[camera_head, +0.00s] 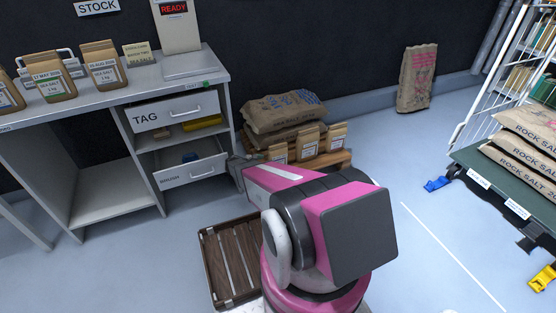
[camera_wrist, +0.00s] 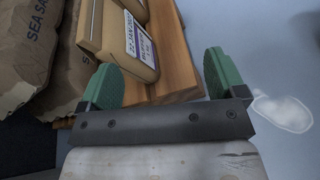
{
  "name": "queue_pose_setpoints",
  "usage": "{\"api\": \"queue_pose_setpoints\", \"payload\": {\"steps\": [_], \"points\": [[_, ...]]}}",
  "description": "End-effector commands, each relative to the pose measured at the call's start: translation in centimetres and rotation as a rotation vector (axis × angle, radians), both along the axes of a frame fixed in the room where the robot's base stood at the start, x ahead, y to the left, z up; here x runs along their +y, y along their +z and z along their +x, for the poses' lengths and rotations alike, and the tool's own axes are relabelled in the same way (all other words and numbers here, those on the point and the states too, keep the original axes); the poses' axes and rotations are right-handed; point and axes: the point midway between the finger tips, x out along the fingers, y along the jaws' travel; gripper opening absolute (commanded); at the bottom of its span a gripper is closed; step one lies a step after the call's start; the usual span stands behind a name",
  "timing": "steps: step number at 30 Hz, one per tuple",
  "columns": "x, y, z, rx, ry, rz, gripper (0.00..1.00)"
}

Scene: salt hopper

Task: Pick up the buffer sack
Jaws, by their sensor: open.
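My gripper (camera_wrist: 165,78) is open in the wrist view, with its green finger pads apart and nothing held between them. Large brown sacks marked SEA SALT (camera_wrist: 32,45) are at the left. In the head view, stacked sacks (camera_head: 285,115) and small labelled bags (camera_head: 308,140) sit on the pallet; my arm partly hides them.
A grey workbench (camera_head: 140,88) with open drawers stands left. A sack with pink print (camera_head: 416,78) leans on the back wall. A cart with rock salt sacks (camera_head: 525,160) is right. A white patch (camera_wrist: 283,112) marks the floor.

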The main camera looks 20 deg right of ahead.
Motion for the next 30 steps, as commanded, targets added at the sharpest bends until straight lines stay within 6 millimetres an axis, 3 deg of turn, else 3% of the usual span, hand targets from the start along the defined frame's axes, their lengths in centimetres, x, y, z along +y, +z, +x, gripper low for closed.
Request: {"api": "queue_pose_setpoints", "payload": {"steps": [1, 3, 9, 16, 25, 30], "points": [[-0.1, -3.2, 2.5, 0.061, 0.054, -0.071, 0.89], [-0.2, -5.5, 4.2, 0.135, 0.124, -0.166, 0.89], [0.1, -9.1, 6.5, 0.254, 0.234, -0.326, 0.89], [-0.4, -9.7, 7.1, 0.283, 0.26, -0.367, 0.89], [-4.4, -9.7, 8.0, 0.282, 0.259, -0.365, 0.89], [-5.5, -9.6, 8.3, 0.281, 0.258, -0.366, 0.89]]}}
